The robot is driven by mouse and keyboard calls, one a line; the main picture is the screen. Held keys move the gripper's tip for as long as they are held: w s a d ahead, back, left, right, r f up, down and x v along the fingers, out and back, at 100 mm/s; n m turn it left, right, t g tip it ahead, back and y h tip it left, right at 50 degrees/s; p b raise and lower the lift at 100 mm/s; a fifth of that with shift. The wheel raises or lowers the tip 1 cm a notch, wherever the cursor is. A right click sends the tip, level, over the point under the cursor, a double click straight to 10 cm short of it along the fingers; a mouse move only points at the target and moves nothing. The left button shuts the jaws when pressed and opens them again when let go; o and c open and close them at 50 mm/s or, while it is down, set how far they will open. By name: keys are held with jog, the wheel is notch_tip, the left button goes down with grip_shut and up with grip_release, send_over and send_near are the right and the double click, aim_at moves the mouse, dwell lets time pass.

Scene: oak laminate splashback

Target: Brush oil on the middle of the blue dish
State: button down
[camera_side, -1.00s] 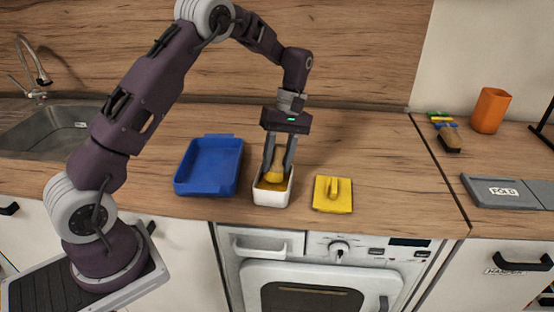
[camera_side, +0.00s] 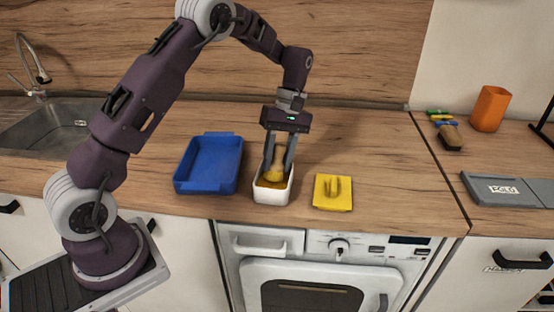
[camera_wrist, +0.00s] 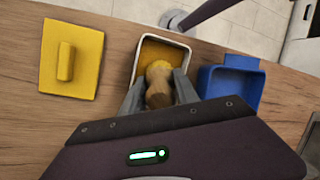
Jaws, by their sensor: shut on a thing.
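The blue dish (camera_side: 209,166) is a shallow rectangular tray, empty, on the counter left of my gripper. It also shows in the wrist view (camera_wrist: 232,84), at the right. A white rectangular container (camera_side: 272,196) with yellow-orange contents stands just right of the dish. My gripper (camera_side: 277,165) points down over this container, shut on a tan brush (camera_side: 276,168). In the wrist view, the brush (camera_wrist: 158,88) sits between the fingers, its far end at the yellow contents of the container (camera_wrist: 174,43). Whether the tip touches the contents is hard to tell.
A yellow square lid with a handle (camera_side: 332,193) lies right of the container. An orange cup (camera_side: 490,108), a brush-like item (camera_side: 450,136) and a grey flat case (camera_side: 504,190) are farther right. A sink (camera_side: 50,130) is at the left.

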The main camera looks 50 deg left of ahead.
aim_at(277, 145)
jog(key=shift+f, duration=0.1)
jog(key=shift+r, duration=3.55)
